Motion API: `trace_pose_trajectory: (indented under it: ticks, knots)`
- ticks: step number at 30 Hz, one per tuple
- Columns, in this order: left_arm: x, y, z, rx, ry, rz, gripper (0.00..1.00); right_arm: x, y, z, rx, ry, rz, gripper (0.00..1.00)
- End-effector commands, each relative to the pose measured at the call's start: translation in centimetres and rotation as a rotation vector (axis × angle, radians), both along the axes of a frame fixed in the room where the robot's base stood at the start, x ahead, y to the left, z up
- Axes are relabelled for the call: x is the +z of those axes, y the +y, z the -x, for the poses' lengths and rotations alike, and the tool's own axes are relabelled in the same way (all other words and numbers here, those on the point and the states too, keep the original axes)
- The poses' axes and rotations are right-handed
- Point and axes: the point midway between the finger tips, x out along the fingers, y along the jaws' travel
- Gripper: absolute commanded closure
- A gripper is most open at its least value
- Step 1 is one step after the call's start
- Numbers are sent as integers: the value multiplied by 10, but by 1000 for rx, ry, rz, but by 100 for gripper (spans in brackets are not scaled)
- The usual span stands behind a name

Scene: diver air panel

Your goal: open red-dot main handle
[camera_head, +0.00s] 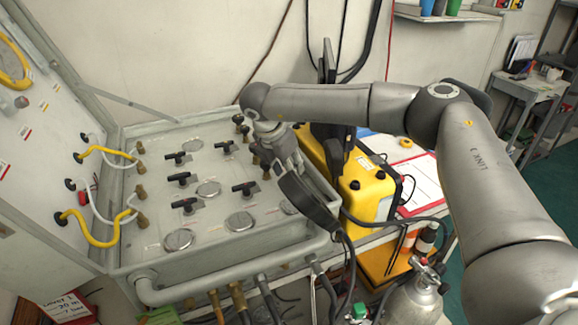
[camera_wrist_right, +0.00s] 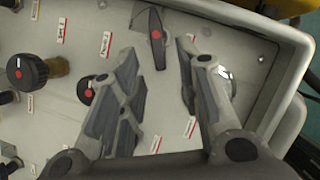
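A black elongated handle with a red dot (camera_wrist_right: 157,38) stands on the grey panel in the right wrist view, its long axis running roughly up and down the picture. My right gripper (camera_wrist_right: 160,60) is open, with its fingertips on either side of this handle. I cannot tell whether they touch it. Another dark part with a red dot (camera_wrist_right: 88,92) is partly hidden behind the left finger. In the head view my right arm reaches over the panel's right side and hides this handle. My left gripper is not in view.
Several black handles (camera_head: 185,204) and round gauges (camera_head: 178,240) sit on the open panel case (camera_head: 210,255). A round black knob with a red dot (camera_wrist_right: 26,72) is at the left of the wrist view. A yellow case (camera_head: 368,188) stands close on the right.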

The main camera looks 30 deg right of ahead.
Motion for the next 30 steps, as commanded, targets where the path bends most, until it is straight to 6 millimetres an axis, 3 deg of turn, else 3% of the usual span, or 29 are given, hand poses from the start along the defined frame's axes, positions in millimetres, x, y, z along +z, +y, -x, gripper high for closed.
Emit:
trace_pose_trajectory:
  ticks: [6,14,21,30]
  knots:
    - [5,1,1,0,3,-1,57,-14,-5,-2,0,0,0,68]
    - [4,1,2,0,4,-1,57,-15,-6,-3,0,-1,0,68]
    - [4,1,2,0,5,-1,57,-15,-5,-2,0,-1,0,99]
    - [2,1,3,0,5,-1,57,-15,-6,-2,12,-2,-1,100]
